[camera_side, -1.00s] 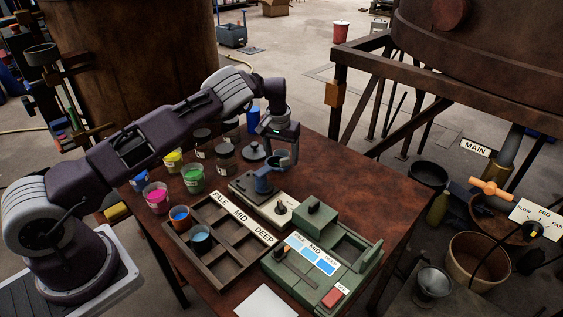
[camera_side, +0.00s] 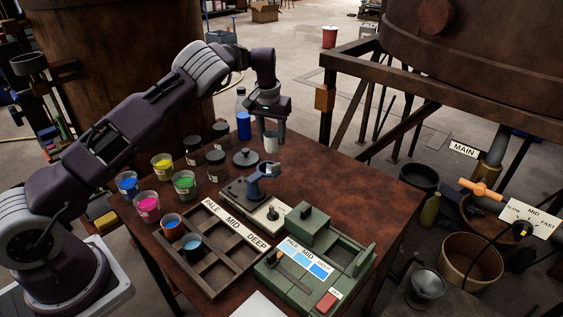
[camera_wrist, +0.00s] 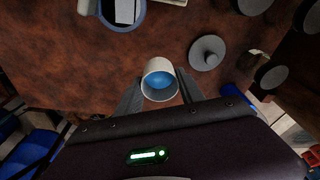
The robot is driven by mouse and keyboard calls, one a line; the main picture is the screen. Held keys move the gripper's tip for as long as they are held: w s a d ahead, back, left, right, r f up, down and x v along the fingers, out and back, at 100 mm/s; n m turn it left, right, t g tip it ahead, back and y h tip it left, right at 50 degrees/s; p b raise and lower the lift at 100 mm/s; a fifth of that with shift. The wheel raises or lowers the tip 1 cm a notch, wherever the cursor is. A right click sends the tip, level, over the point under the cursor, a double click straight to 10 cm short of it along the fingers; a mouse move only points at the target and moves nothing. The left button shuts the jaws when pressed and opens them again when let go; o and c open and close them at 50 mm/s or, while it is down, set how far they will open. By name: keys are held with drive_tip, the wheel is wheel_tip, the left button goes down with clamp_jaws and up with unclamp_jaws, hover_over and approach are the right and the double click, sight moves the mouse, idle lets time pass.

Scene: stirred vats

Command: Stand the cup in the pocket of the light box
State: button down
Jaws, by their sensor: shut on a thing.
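My gripper (camera_side: 270,128) is shut on a pale cup (camera_side: 271,143), held upright above the far part of the table. In the wrist view the cup (camera_wrist: 146,68) sits between the two fingers, with blue liquid inside. The green light box (camera_side: 298,290) stands at the table's near right, well away from my gripper. It bears a PALE MID DEEP strip of blue patches, a raised block and a recess on its right side that looks like the pocket. The recess floor is hard to see.
A dark compartment tray (camera_side: 212,291) holds two cups. The right tabletop is clear.

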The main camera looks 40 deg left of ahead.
drive_tip(key=shift+r, duration=0.4)
drive_tip(key=s+d+r, duration=0.1)
drive_tip(key=s+d, duration=0.3)
drive_tip(key=d, duration=0.7)
drive_tip(key=s+d, duration=0.4)
drive_tip(key=d, duration=0.7)
drive_tip(key=s+d+r, duration=0.1)
drive_tip(key=s+d, duration=0.4)
drive_tip(key=d, duration=0.6)
drive_tip(key=f, duration=0.3)
drive_tip(key=d+f, duration=0.1)
drive_tip(key=f, duration=0.5)
drive_tip(key=shift+s+d+f, duration=0.2)
drive_tip(key=shift+s+f, duration=0.1)
drive_tip(key=shift+f, duration=0.3)
drive_tip(key=c, duration=1)
unclamp_jaws()
drive_tip(key=shift+f, duration=0.1)
